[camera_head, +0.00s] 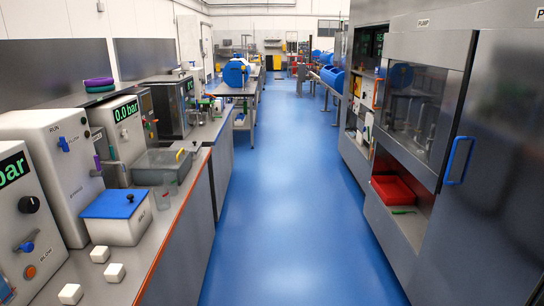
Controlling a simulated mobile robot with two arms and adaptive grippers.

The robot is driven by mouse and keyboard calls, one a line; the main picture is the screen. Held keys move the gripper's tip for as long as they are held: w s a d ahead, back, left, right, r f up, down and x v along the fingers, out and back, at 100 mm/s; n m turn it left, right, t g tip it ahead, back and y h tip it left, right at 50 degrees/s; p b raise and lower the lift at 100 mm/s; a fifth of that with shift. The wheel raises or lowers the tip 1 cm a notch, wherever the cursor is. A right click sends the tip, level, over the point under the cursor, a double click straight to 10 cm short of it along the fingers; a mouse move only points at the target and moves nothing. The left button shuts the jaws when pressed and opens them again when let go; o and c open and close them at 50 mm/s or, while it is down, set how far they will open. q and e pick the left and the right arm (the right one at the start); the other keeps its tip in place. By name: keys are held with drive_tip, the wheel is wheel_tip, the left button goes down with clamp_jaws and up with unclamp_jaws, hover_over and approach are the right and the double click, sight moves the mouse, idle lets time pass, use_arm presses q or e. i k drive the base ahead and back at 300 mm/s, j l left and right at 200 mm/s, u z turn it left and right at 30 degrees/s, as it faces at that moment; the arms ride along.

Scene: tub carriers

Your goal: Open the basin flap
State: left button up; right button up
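A white tub (118,231) with a flat blue lid (114,204) stands on the left counter. The lid lies level over its top and looks closed. Behind it is a grey see-through basin (158,178) with a flat top (162,160) that looks closed. I cannot tell for certain which of the two carries the basin flap. Neither of my grippers is in view.
Steel cabinets with a blue handle (459,161) and a red bin (392,190) line the right. The blue aisle floor (290,200) is clear.

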sight(192, 145)
drive_tip(key=i, duration=2)
